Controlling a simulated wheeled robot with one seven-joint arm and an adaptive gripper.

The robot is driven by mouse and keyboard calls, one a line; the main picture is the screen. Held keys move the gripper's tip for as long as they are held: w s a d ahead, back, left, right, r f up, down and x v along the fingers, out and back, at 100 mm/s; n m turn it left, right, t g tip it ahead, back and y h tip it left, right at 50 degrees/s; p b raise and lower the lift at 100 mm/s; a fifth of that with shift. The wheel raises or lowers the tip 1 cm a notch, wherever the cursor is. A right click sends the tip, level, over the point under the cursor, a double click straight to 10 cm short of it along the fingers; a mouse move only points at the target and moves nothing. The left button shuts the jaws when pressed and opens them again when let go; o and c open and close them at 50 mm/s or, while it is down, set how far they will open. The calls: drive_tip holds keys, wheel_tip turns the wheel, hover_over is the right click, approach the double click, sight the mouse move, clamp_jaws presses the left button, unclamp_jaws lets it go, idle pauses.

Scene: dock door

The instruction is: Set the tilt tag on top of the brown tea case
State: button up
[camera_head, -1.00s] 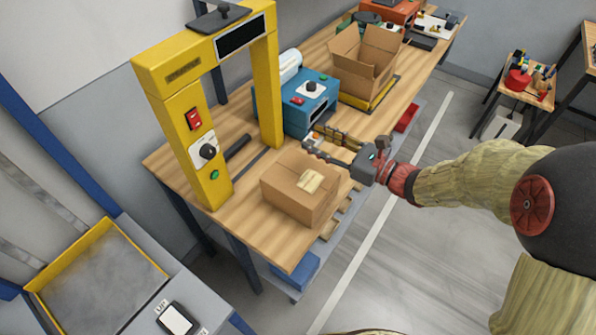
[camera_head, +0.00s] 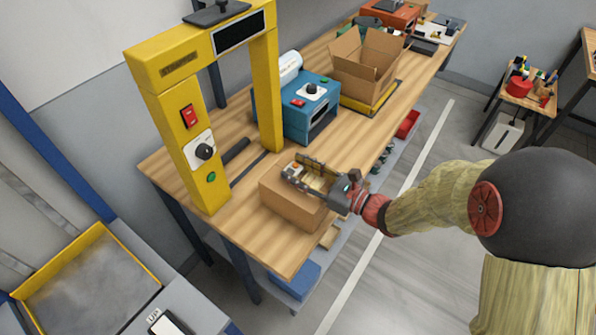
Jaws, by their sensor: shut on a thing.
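The brown tea case (camera_head: 289,208) is a closed cardboard box near the front edge of the wooden bench. My gripper (camera_head: 303,173) is over the top of the case, reaching in from the right. It is shut on the tilt tag (camera_head: 292,169), a small pale piece with an orange spot, at its fingertips. The fingers cover most of the case's top, and the pale label there is hidden. I cannot tell whether the tag touches the case or is slightly above it.
A yellow gate frame (camera_head: 192,150) stands left of the case. A blue machine (camera_head: 296,122) and an open cardboard box (camera_head: 366,62) are farther back on the bench (camera_head: 345,137). A dark rod (camera_head: 236,151) lies by the gate. Bare bench surrounds the case's left side.

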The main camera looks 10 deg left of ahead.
drive_tip(key=shift+f, duration=0.15)
drive_tip(key=o, duration=1)
drive_tip(key=shift+d+r, duration=0.1)
drive_tip(key=shift+r, duration=0.15)
drive_tip(key=p+v, duration=0.2)
drive_tip(key=v, duration=0.9)
drive_tip(key=shift+s+d, duration=0.15)
drive_tip(key=shift+d, duration=0.25)
